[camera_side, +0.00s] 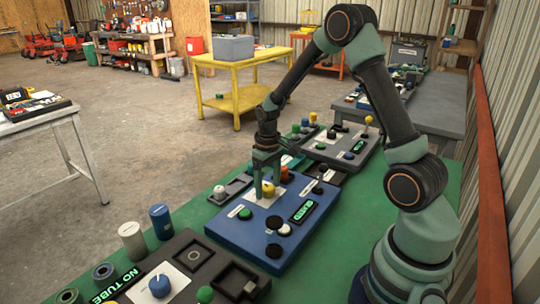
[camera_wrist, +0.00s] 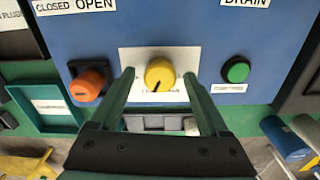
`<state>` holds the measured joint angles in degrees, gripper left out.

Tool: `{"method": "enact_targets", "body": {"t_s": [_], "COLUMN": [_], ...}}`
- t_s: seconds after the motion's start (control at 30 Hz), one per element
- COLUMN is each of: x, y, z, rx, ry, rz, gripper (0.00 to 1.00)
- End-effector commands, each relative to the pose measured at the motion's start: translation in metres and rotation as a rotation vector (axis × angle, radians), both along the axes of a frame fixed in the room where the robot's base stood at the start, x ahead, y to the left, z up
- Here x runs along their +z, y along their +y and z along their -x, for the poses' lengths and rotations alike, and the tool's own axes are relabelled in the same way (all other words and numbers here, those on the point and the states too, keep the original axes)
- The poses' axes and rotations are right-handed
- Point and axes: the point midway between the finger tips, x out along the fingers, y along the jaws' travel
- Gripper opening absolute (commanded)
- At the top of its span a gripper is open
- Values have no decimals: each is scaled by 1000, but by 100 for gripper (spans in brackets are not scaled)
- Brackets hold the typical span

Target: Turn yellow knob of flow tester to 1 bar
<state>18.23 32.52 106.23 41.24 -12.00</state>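The flow tester is a blue box (camera_side: 235,231) on the green bench, and its blue face (camera_wrist: 205,30) fills the upper wrist view. Its yellow knob (camera_wrist: 159,74) sits on a white plate, with a dark pointer line toward the lower left. The scale print below the knob is too small to read. The knob also shows in the side view (camera_side: 268,189). My gripper (camera_wrist: 159,75) is open, with one green finger on each side of the knob and a visible gap on both sides. In the side view my gripper (camera_side: 267,182) points down over the knob.
A lit green display (camera_side: 303,211) and black knobs sit on the box. Other testers stand close on both sides.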

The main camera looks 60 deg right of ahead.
Motion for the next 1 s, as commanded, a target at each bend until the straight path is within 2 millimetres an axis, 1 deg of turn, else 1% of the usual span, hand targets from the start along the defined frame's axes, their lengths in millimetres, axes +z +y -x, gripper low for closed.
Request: {"method": "enact_targets", "body": {"t_s": [0.13, 0.27, 0.5, 0.7, 0.83, 1.0], "x": [4, 19, 68, 102, 115, 121], "y": [0, 0, 0, 0, 0, 0], "z": [0, -1, -1, -1, 0, 0], "rx": [0, 0, 0, 0, 0, 0], "ry": [-1, -4, -6, -4, -1, -1], "rz": [0, 1, 2, 1, 0, 0], "gripper": [79, 79, 79, 79, 79, 79]}}
